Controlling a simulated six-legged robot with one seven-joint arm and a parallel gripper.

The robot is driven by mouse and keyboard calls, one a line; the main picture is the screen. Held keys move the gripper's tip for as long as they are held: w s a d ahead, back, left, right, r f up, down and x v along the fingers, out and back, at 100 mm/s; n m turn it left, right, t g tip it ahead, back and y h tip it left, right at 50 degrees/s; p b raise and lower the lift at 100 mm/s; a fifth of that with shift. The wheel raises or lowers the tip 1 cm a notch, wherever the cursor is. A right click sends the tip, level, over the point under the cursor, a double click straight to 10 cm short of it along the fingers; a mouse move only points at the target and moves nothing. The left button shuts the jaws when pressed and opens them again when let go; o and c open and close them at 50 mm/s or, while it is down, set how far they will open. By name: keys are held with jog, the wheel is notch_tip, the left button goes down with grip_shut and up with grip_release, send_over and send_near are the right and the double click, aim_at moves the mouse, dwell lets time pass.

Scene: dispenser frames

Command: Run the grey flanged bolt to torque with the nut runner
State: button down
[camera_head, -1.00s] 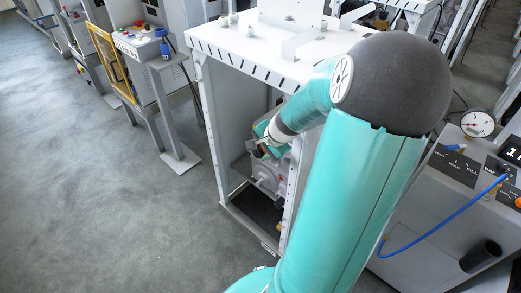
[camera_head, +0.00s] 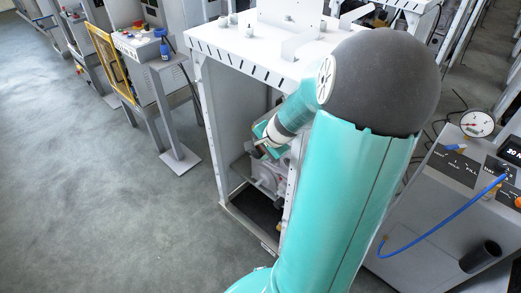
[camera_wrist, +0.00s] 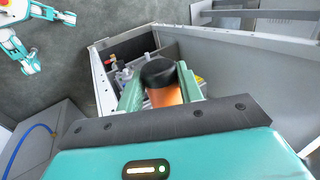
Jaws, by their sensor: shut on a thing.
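My gripper (camera_wrist: 160,84) is shut on a black-capped, orange-bodied tool (camera_wrist: 163,94), which looks like the nut runner. In the wrist view it sits between the two teal fingers. In the head view my gripper (camera_head: 262,141) is inside the open front of a white frame (camera_head: 240,55), above a grey housing (camera_head: 268,175). The tool's working end is hidden by its own body. I cannot make out the grey flanged bolt in either view.
The frame's side post (camera_head: 206,130) and top plate (camera_head: 265,62) bound the opening. Grey fittings with a red part (camera_wrist: 111,58) lie inside the bay. A console (camera_head: 450,215) with a gauge, blue hose and display reading about "20 N" stands at right.

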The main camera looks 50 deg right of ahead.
jog(key=a, duration=0.6)
jog(key=shift+a, duration=0.3)
